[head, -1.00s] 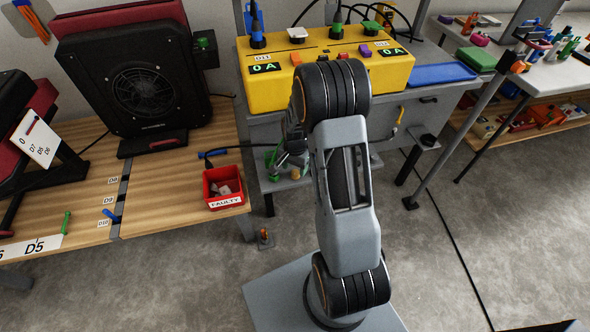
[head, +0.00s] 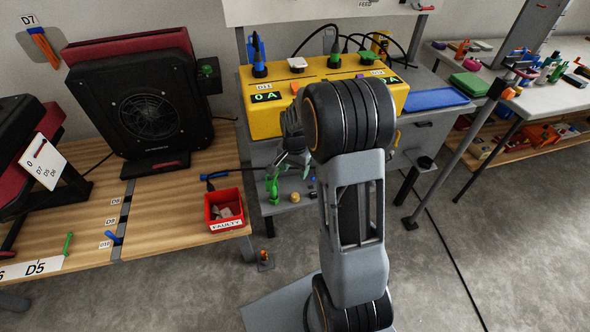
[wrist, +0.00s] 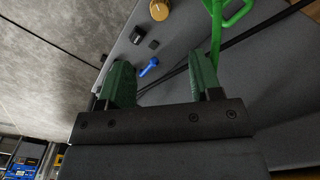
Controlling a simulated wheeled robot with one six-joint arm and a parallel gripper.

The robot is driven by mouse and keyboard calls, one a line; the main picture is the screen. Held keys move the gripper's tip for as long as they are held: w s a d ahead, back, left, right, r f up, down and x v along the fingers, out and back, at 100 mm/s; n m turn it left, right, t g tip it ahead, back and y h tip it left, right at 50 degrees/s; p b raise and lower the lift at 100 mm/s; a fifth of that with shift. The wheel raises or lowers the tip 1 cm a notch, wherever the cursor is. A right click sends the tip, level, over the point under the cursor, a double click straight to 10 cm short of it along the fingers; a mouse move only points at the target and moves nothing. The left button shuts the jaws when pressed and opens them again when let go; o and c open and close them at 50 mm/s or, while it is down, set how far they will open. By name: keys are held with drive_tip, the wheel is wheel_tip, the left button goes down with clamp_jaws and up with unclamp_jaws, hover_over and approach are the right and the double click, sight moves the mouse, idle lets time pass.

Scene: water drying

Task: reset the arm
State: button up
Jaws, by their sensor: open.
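My gripper (wrist: 161,70) shows in the wrist view with its two green-padded fingers spread apart and nothing between them. It is above a grey shelf (wrist: 185,25). In the head view my arm rises in front of the yellow box, and my grey wrist is partly hidden behind the upper joint, low over the shelf. A green handled item (wrist: 217,30) lies beyond the right finger in the wrist view. A blue piece (wrist: 149,67) and a round tan knob (wrist: 160,10) lie beyond the fingers. I cannot tell whether anything touches the gripper.
A yellow box (head: 255,120) with lit displays stands on the bench behind my arm. A red bin (head: 224,222) marked FAULTY sits on the wooden table's right corner, with a black fan unit (head: 150,115) behind. A table with loose parts stands at right.

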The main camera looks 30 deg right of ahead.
idle(0.3)
drive_tip(key=s+a+r+n+t+p, duration=0.1)
drive_tip(key=s+a+r+n+p, duration=0.2)
drive_tip(key=r, duration=0.7)
drive_tip(key=s+a+r+n+t+p, duration=0.1)
drive_tip(key=s+a+r+n+p, duration=0.2)
drive_tip(key=s+r+p, duration=0.5)
drive_tip(key=s+a+r+n+t+p, duration=0.1)
drive_tip(key=s+a+r+n+p, duration=0.2)
drive_tip(key=r+p, duration=0.4)
wheel_tip(320, 180, up, 7)
drive_tip(key=shift+s+a+f+n+t, duration=0.1)
drive_tip(key=shift+s+a+n+t, duration=0.2)
drive_tip(key=shift+s+n, duration=0.75)
drive_tip(key=shift+s, duration=0.1)
drive_tip(key=shift+c, duration=0.3)
